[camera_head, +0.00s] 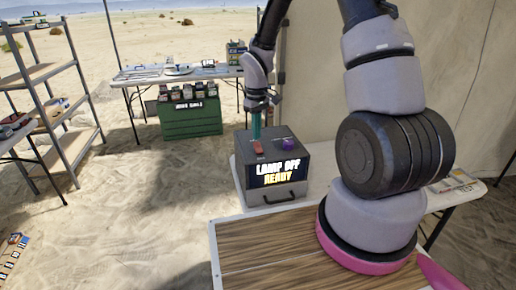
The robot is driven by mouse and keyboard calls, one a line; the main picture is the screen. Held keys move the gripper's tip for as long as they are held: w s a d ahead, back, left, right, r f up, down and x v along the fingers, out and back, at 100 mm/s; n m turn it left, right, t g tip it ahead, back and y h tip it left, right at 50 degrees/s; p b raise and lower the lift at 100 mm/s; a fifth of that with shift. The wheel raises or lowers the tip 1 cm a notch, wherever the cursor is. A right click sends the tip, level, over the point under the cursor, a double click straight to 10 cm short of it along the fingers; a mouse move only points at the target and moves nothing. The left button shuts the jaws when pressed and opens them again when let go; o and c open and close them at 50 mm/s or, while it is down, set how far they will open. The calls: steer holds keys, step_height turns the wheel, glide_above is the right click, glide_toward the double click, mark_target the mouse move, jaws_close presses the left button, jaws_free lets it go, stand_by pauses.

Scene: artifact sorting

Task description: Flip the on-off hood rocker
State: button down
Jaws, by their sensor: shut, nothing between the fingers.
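A dark grey box (241,163), the hood unit, stands on a white table. Its front display (279,172) reads "LAMP OFF READY". On its top are a red-orange rocker (258,147) at the left and a purple knob (288,144) to its right. My gripper (256,134) points down with its teal fingers shut and empty, right above or at the far end of the rocker. I cannot tell whether the fingertips touch it.
A wood-topped surface (262,258) lies in front of the box. A folding table (160,78) with a green crate (190,121) stands behind. A metal shelf (45,72) is at the left. Open sand lies between.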

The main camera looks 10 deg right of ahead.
steer(key=shift+f, duration=1.1)
stand_by(0.4)
steer(key=shift+r, duration=3.5)
steer(key=shift+r, duration=0.1)
step_height(320, 180, up, 9)
steer(key=m+t, duration=0.2)
glide_above(257, 144)
steer(key=s+d, duration=0.2)
steer(key=s+d+r+m+t, duration=0.1)
steer(key=s+d+r+m, duration=0.15)
steer(key=s+r, duration=0.5)
steer(key=s+d+r+m+t+y, duration=0.1)
steer(key=s+r+m+t, duration=0.3)
steer(key=s+r, duration=0.7)
steer(key=shift+s+r+m+y, duration=0.15)
steer(key=shift+s+m+y, duration=0.1)
steer(key=shift+m+y, duration=0.5)
